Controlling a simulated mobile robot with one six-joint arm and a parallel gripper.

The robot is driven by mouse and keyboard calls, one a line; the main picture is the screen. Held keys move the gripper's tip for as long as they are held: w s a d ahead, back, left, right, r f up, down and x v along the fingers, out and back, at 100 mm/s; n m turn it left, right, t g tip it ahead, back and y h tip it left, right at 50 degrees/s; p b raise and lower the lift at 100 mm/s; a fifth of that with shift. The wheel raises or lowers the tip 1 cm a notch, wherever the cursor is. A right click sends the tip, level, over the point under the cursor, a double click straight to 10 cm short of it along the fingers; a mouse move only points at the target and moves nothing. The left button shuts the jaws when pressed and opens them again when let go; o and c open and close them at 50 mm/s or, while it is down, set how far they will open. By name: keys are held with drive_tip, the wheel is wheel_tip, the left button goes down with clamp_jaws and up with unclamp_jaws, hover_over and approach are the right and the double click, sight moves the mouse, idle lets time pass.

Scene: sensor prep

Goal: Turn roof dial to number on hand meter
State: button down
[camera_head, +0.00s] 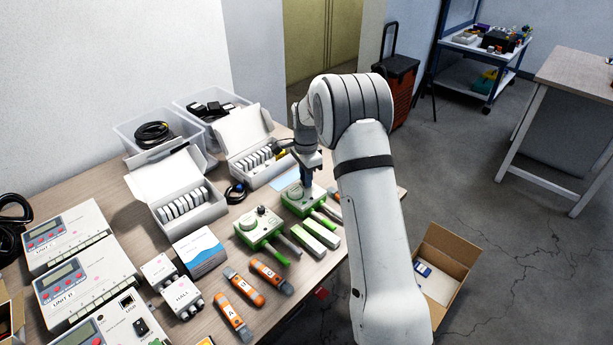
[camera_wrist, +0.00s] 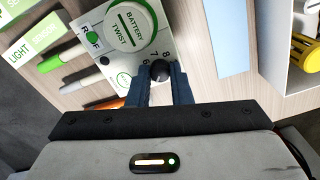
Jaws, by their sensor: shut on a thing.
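My gripper (camera_head: 306,183) points down at the far green-and-white unit (camera_head: 299,205) on the table. In the wrist view my gripper (camera_wrist: 160,78) is shut on a small dark round knob (camera_wrist: 160,70). The knob is on the unit's white face (camera_wrist: 118,67), beside printed digits 6, 7 and 8. Other digits and any pointer are hidden or unclear. A round cap marked BATTERY TWIST (camera_wrist: 131,26) and a partly legible label (camera_wrist: 92,39) are on the same face. Several orange handheld devices (camera_head: 244,289) lie at the front; I cannot tell which is the hand meter or read a number.
A second green-and-white unit (camera_head: 258,227) stands left of the gripped one, with light green-edged bars (camera_head: 319,233) in front. Open white boxes (camera_head: 182,190) and large display units (camera_head: 85,285) fill the left. A cardboard box (camera_head: 446,262) is on the floor at right.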

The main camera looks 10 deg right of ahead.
drive_tip(key=shift+m, duration=0.4)
drive_tip(key=c, duration=1.6)
unclamp_jaws()
drive_tip(key=shift+o, duration=0.2)
drive_tip(key=shift+r, duration=0.1)
wheel_tip(320, 180, up, 8)
drive_tip(key=shift+f, duration=0.2)
